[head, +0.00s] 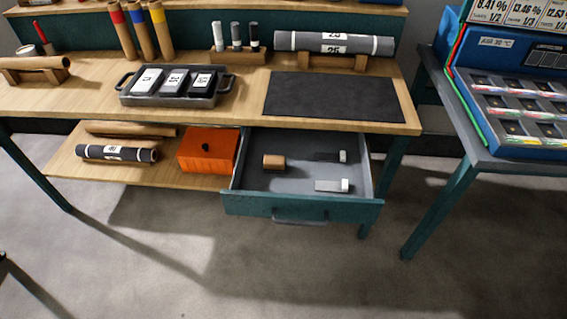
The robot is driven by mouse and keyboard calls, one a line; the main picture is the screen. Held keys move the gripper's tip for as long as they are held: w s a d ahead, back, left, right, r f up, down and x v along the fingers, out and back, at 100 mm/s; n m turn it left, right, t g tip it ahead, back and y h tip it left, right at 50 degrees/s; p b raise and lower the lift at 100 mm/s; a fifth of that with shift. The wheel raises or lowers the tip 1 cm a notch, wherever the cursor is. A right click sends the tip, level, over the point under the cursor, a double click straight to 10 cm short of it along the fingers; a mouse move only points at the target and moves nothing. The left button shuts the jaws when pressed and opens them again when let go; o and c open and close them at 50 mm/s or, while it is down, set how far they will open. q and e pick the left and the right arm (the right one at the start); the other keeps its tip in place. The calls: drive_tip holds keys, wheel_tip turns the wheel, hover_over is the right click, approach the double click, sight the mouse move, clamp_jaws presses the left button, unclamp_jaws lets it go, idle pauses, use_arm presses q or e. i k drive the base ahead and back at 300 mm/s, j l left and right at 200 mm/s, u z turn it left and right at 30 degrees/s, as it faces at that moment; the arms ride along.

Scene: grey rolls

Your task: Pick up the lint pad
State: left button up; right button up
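An open teal drawer (237,205) with a grey inside hangs under the workbench. In it lie a small brown block (273,163) at the left, a dark flat piece with a light end (340,156) at the back right, and a light flat piece with a white end (332,186) at the front right. The brown block looks most like a pad, but I cannot tell for sure which of these is the lint pad. Neither of my grippers is in view.
The wooden bench top (230,113) carries a dark tray (211,100) with labelled blocks, a black mat (332,96) and a grey roll (333,43) on a stand. An orange box (208,151) stands left of the drawer. A second table (490,155) stands right. The floor in front is clear.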

sight(274, 164)
drive_tip(key=i+j, duration=0.25)
drive_tip(key=j, duration=0.4)
drive_tip(key=i+j, duration=0.25)
drive_tip(key=j, duration=0.45)
drive_tip(key=i+j+z, duration=0.1)
drive_tip(key=i+j, duration=0.15)
drive_tip(key=j, duration=0.4)
drive_tip(key=i+j, duration=0.25)
drive_tip(key=j, duration=0.45)
drive_tip(key=i+j, duration=0.2)
drive_tip(key=j, duration=0.5)
drive_tip(key=i+j+z, duration=0.1)
drive_tip(key=i+j, duration=0.15)
drive_tip(key=j, duration=0.45)
drive_tip(key=i+j, duration=0.2)
drive_tip(key=j, duration=0.5)
drive_tip(key=i+j, duration=0.2)
drive_tip(key=j, duration=0.5)
drive_tip(key=z, duration=2.6)
